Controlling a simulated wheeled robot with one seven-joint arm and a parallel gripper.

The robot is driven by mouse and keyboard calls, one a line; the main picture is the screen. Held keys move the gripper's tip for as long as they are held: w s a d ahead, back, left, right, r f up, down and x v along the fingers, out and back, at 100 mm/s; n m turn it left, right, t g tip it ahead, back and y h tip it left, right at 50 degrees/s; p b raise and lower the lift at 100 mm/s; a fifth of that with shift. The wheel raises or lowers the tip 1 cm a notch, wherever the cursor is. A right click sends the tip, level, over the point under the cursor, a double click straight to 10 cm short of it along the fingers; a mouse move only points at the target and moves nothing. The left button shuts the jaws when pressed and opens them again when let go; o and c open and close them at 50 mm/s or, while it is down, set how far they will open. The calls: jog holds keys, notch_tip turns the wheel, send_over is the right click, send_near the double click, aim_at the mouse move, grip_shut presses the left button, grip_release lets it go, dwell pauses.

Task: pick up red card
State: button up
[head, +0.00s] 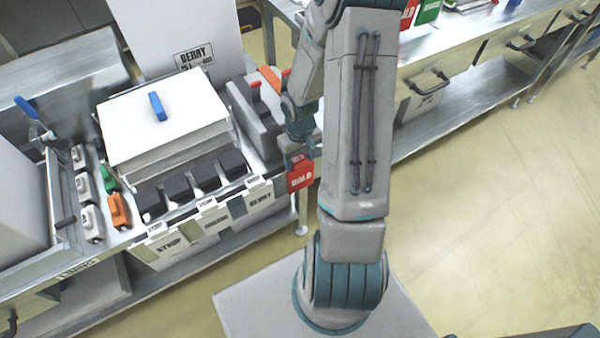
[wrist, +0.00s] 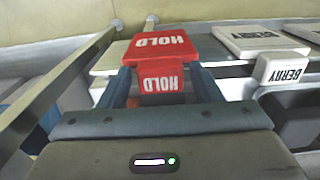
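The red card (head: 301,177) is marked HOLD and hangs at the right end of the row of cards on the counter's front edge. In the wrist view the red card (wrist: 160,45) shows its wide face and a smaller tab, also marked HOLD, nearer to me. My gripper (wrist: 161,88) has one finger on each side of this tab, very close to its edges. I cannot tell whether the fingers touch it. In the head view my gripper (head: 298,152) is right at the card's top, partly hidden by my arm.
A white card marked BERRY (head: 260,196) hangs just left of the red card; it also shows in the wrist view (wrist: 262,42). A white box with a blue handle (head: 165,115) stands on the counter behind. The floor (head: 480,200) to the right is clear.

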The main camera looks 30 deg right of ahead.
jog(key=c, duration=0.9)
jog(key=shift+r, duration=0.1)
